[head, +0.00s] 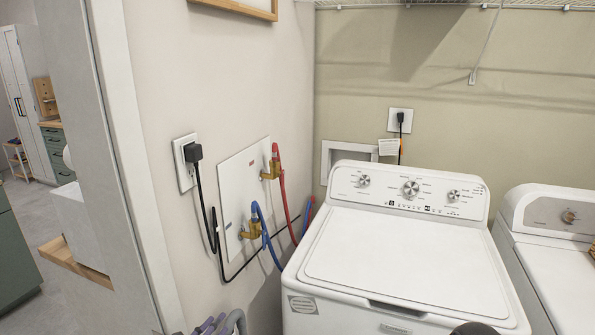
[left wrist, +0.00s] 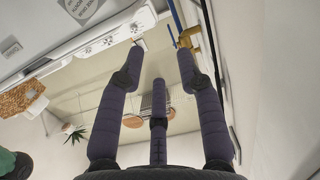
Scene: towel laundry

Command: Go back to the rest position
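My left gripper (head: 208,326) shows only by its purple fingertips at the bottom edge of the head view, left of the white washer (head: 405,262). In the left wrist view my left gripper (left wrist: 160,66) has its three dark purple fingers spread apart, with nothing between them. A small dark rounded shape at the bottom edge of the head view, in front of the washer, may be part of my right arm or gripper. Its fingers cannot be made out.
The washer's lid is shut and its top is bare. A second white machine (head: 560,255) stands to its right. Red and blue hoses and a black cord (head: 205,210) hang along the left wall. A wire shelf (head: 430,4) runs above. A doorway opens at far left.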

